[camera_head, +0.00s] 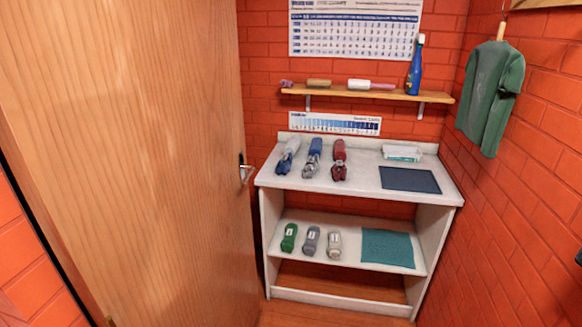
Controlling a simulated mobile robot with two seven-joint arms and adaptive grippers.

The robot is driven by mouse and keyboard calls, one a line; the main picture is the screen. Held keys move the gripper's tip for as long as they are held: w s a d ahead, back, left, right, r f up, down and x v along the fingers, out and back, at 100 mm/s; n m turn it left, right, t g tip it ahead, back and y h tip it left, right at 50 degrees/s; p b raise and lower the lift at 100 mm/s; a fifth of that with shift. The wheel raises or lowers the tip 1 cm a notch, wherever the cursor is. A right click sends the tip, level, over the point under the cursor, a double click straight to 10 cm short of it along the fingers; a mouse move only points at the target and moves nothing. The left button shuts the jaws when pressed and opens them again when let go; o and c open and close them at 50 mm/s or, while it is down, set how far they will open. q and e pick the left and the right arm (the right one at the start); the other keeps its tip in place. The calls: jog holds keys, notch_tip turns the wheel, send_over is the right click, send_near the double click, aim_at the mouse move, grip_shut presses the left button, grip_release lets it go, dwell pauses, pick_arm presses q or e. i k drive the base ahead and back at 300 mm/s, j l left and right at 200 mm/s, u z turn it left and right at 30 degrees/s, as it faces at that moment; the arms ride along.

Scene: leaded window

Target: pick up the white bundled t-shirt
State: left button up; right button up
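A white bundled t-shirt (334,244) appears to be the off-white roll with a pale label on the lower shelf of the white shelf unit (443,215). It is the rightmost of three rolls in a row. A grey roll (310,240) lies just left of it and a green roll (289,237) lies further left. A teal mat (388,248) lies to its right. Neither of my grippers is in view.
A wooden door (140,150) fills the left side. On the unit's top are grey-white, blue and dark red items (339,160), a white box (402,153) and a dark mat (410,180). A wall shelf (370,93) holds a blue bottle (415,67). A green shirt (490,95) hangs right.

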aim_at(312, 166)
jog(key=i+l+u, duration=0.1)
jog(key=i, duration=0.4)
jog(key=i+l+u, duration=0.1)
jog(key=i+l, duration=0.25)
jog(key=i, duration=0.15)
jog(key=i+l, duration=0.3)
jog(key=i, duration=0.2)
jog(key=u, duration=0.05)
